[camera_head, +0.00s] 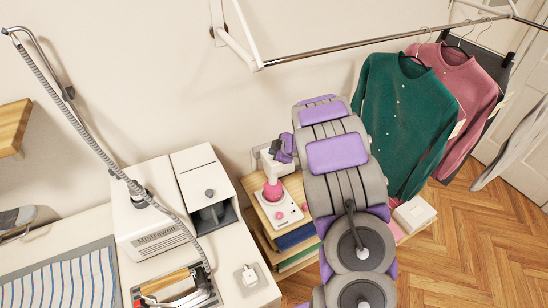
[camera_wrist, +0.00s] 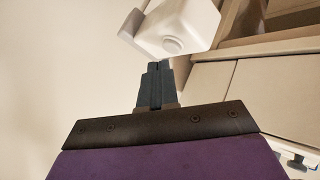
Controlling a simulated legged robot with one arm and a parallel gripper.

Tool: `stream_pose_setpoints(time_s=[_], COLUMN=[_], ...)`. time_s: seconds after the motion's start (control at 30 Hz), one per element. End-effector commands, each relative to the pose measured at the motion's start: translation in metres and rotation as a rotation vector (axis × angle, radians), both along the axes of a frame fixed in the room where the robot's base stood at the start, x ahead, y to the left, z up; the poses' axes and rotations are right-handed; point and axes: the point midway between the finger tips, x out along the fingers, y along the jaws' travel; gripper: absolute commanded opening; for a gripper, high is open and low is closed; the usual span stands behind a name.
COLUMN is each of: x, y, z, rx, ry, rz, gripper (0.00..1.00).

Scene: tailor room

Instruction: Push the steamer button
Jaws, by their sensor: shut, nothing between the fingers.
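A white appliance with a pink neck (camera_head: 272,190), seemingly the steamer, stands upright on a white base (camera_head: 282,217) with small pink controls, on a wooden shelf unit. Its white head (camera_head: 274,166) is at the top. The wrist view shows a white rounded body (camera_wrist: 185,22) with a round button (camera_wrist: 172,46) facing my gripper. My gripper (camera_wrist: 158,66) is shut and empty, its dark fingertips close to the button, just below and left of it in that view. In the head view, my gripper (camera_head: 283,152) is beside the white head. Contact is unclear.
A white machine (camera_head: 155,235) with a grey hose stands on the white counter at left, near an iron (camera_head: 180,295) and a striped cloth (camera_head: 65,280). Green (camera_head: 405,120) and pink (camera_head: 465,80) cardigans hang behind my arm. Wooden floor is open at right.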

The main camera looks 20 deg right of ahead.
Motion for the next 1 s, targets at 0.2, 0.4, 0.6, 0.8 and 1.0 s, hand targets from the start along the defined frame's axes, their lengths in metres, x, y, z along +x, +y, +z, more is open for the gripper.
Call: stream_pose_setpoints(time_s=[0.2,0.4,0.6,0.8,1.0], x=[-0.0002,-0.0008,-0.0014,-0.0013,-0.0013], y=[-0.0040,-0.0073,-0.0101,-0.0082,-0.0098], z=[-0.0007,-0.0037,-0.0086,-0.0086,-0.0095], rx=[0.003,0.006,0.004,0.001,0.003], ry=[-0.001,0.000,0.000,-0.001,-0.001], rz=[-0.001,-0.001,-0.001,-0.001,0.000], gripper=[0.00,0.00,0.00,0.00,0.00])
